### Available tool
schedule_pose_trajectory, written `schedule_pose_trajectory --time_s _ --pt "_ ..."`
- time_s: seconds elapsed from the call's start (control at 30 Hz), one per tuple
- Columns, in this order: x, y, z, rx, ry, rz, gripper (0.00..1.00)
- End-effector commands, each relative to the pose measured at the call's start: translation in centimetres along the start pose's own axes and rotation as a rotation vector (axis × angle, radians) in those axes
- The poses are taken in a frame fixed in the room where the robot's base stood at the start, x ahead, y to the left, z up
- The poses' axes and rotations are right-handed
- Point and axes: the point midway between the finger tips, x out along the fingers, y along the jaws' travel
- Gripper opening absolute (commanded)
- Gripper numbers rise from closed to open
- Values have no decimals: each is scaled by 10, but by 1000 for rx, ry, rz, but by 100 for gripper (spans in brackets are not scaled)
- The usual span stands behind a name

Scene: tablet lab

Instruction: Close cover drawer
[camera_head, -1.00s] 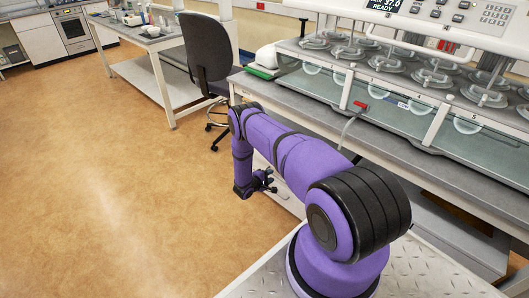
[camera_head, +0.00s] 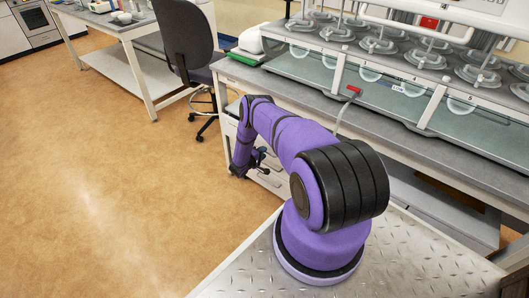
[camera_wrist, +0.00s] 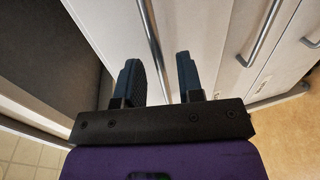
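White drawer fronts with metal bar handles fill the upper part of the wrist view. One front with a handle (camera_wrist: 152,45) is just beyond my fingers; further fronts with handles (camera_wrist: 262,35) lie to the right. Small labels on them are too small to read, so I cannot tell which is the cover drawer. My gripper (camera_wrist: 160,78) is open and empty, its two dark fingers apart near the first handle; I cannot tell if they touch it.
A dark recess (camera_wrist: 45,50) shows left in the wrist view. Floor (camera_head: 110,190) at left is clear.

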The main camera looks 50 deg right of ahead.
Motion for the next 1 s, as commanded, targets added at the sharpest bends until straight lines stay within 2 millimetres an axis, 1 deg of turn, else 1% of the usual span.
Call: schedule_pose_trajectory --time_s 0.03,0.1,0.2,0.53,0.57,0.6,0.67,0.7,0.9,1.0 --pt "6 0 0 3 -2 -1 35" --pt "13 0 0 2 -1 -1 35" --pt "18 -1 0 0 0 -1 35" --pt "20 0 0 -1 1 -1 35" --pt "20 0 0 -1 1 -1 28" --pt "20 0 0 -1 1 -1 18" --pt "20 0 0 -1 1 -1 5" --pt "20 0 0 -1 1 -1 0" --pt "21 0 0 -1 1 -1 0" --pt "24 0 1 -4 0 0 0"
